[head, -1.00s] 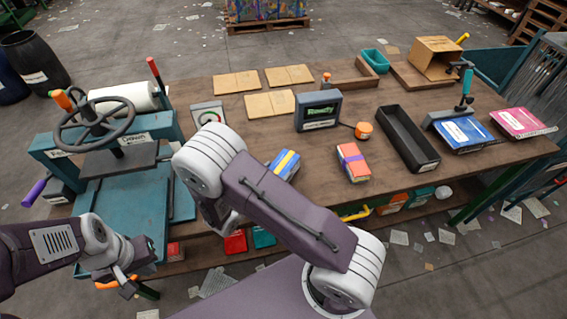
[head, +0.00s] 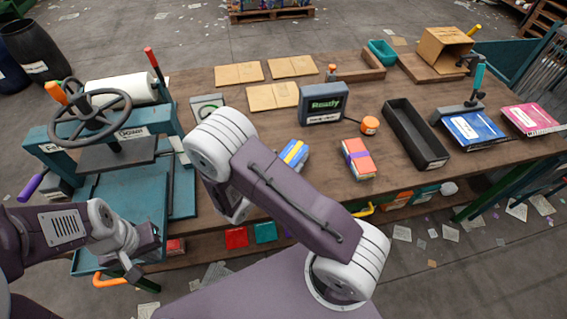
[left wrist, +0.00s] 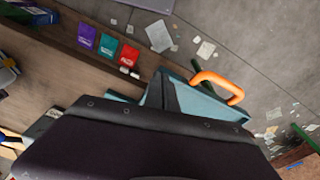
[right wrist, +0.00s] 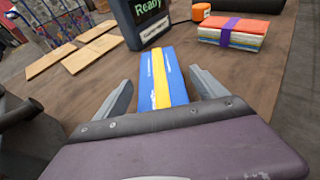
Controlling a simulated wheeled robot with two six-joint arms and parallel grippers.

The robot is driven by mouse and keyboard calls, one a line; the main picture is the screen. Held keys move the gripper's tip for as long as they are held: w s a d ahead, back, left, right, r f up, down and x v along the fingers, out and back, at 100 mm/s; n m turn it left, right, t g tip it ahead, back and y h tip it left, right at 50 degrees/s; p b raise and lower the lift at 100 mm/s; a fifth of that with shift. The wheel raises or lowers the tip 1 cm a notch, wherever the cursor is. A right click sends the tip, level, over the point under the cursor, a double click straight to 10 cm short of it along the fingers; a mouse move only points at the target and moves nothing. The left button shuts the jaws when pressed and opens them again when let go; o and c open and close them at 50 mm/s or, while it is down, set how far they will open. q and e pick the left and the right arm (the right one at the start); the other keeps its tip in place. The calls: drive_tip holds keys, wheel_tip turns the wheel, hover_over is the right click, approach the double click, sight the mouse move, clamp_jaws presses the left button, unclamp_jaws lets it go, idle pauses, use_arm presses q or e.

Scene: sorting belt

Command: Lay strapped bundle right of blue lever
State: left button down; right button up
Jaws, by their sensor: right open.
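A blue bundle with a yellow strap (head: 294,153) lies on the table left of an orange-red bundle with a purple strap (head: 358,158). Both also show in the right wrist view, the blue one (right wrist: 162,75) and the purple-strapped one (right wrist: 233,34). My right gripper (right wrist: 163,92) is open, its fingers on either side of the blue bundle's near part. My own arm hides it in the head view. A blue-teal lever (head: 480,76) stands at the right, above a blue book. My left gripper (head: 136,273) hangs by the press at the lower left, its jaws unclear.
A "Ready" display (head: 325,103) stands behind the bundles. A black tray (head: 416,134) and an orange knob (head: 370,124) lie to the right. A blue book (head: 473,130) and a pink book (head: 531,119) lie further right. The press with a handwheel (head: 92,115) fills the left.

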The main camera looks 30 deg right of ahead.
drive_tip(key=shift+r, duration=0.3)
drive_tip(key=shift+s+a, duration=0.1)
drive_tip(key=shift+a, duration=0.2)
drive_tip(key=s+a, duration=0.2)
drive_tip(key=a, duration=0.1)
drive_tip(key=s+a, duration=0.2)
drive_tip(key=a, duration=0.2)
drive_tip(key=s+a, duration=0.2)
drive_tip(key=a, duration=0.1)
drive_tip(key=shift+s+a, duration=0.25)
drive_tip(key=shift+s, duration=0.1)
